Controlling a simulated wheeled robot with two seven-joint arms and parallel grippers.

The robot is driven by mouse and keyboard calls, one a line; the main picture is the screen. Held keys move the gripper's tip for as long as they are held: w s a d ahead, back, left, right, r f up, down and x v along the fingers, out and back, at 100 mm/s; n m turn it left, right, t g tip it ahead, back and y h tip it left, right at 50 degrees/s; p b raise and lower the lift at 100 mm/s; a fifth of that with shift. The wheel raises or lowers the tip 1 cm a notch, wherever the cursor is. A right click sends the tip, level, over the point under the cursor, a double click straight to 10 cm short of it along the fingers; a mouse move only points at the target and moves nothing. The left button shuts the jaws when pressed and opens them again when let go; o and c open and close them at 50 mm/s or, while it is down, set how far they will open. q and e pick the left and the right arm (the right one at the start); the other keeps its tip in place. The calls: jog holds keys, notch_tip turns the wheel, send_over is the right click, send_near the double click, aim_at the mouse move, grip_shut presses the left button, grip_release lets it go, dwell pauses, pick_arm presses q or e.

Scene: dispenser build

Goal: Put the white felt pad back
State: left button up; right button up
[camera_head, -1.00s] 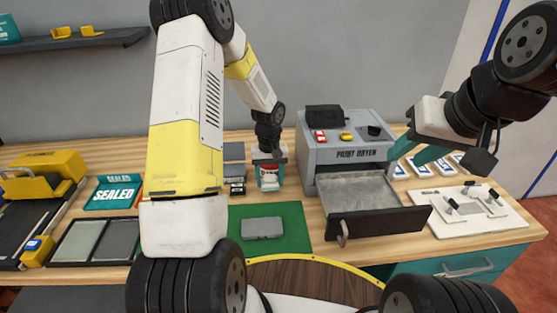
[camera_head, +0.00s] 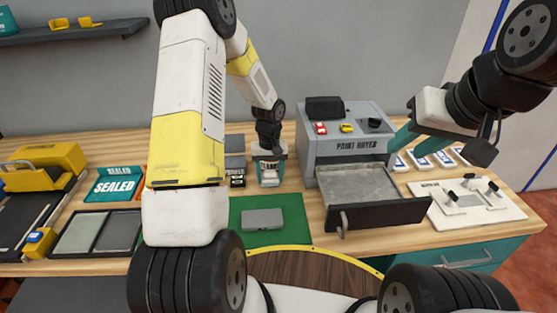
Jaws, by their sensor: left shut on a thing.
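My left gripper (camera_head: 268,157) points down at the back of the bench, left of the paint dryer. It is shut on a small pale thing (camera_head: 269,180) at its tips. The thing is too small to name for certain, and I cannot tell whether it is the white felt pad or whether it touches the bench. My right gripper (camera_head: 402,140) has teal fingers and hangs by the right side of the dryer. Its tips are partly hidden, so its opening is unclear. I cannot clearly make out a white felt pad elsewhere.
The grey paint dryer (camera_head: 340,128) has its drawer (camera_head: 358,182) pulled out. A grey block (camera_head: 263,219) lies on a green mat (camera_head: 292,212). Small dark-labelled items (camera_head: 237,181) sit left of the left gripper. A white board (camera_head: 480,207) with black-handled parts is at right.

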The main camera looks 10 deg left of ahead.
pick_arm(q)
jog(key=shift+f, duration=0.3)
jog(key=o, duration=1.8)
jog(key=shift+r, duration=3.95)
